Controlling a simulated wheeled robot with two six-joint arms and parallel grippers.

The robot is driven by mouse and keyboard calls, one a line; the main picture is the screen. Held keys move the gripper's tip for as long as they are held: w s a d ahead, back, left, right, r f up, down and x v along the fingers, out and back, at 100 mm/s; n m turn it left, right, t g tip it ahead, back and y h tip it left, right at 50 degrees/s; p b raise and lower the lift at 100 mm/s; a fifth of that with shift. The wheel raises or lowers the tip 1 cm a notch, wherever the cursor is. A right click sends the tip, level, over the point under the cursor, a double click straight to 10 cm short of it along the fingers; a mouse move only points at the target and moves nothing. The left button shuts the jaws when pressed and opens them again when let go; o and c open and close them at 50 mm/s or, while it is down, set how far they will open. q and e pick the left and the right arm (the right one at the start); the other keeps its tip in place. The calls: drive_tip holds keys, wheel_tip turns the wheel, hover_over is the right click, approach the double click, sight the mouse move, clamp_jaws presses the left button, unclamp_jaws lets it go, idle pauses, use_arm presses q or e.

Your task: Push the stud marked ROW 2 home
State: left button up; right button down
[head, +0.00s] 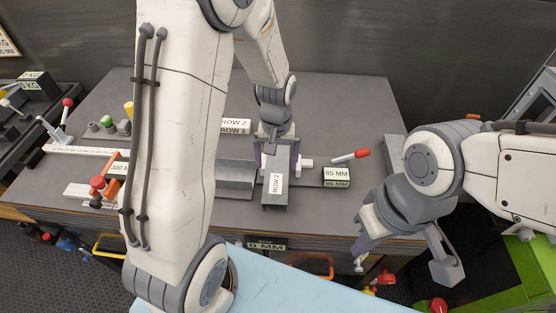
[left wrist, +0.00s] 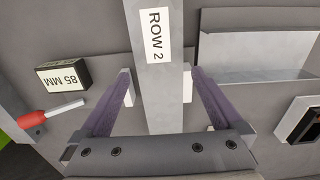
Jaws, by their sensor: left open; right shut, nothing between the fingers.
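The stud marked ROW 2 (head: 274,198) is a grey bar with a white label, lying on the grey bench top and pointing to the front edge. It also shows in the left wrist view (left wrist: 160,100), running between the fingers. My left gripper (head: 280,164) is open and straddles the stud from above, one purple finger on each side. In the left wrist view my left gripper (left wrist: 160,85) has a visible gap on both sides of the stud. Its far end is hidden under my wrist. My right gripper (head: 361,260) is shut and empty, off the front right of the bench.
A black block with an MM label (head: 336,178) and a red-handled tool (head: 350,156) lie right of the stud. A grey channel piece (head: 236,178) lies left of it. A ROW 2 sign (head: 235,125) stands behind. A 0 MM plate (head: 266,246) is on the front edge.

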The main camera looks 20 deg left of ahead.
sight(277, 171)
use_arm(q)
drive_tip(key=shift+s+d+f+p, duration=0.15)
drive_tip(key=shift+f+p, duration=0.4)
drive_tip(key=shift+f, duration=1.65)
drive_tip(key=c, duration=1.4)
clamp_jaws()
drive_tip(key=shift+r, duration=0.15)
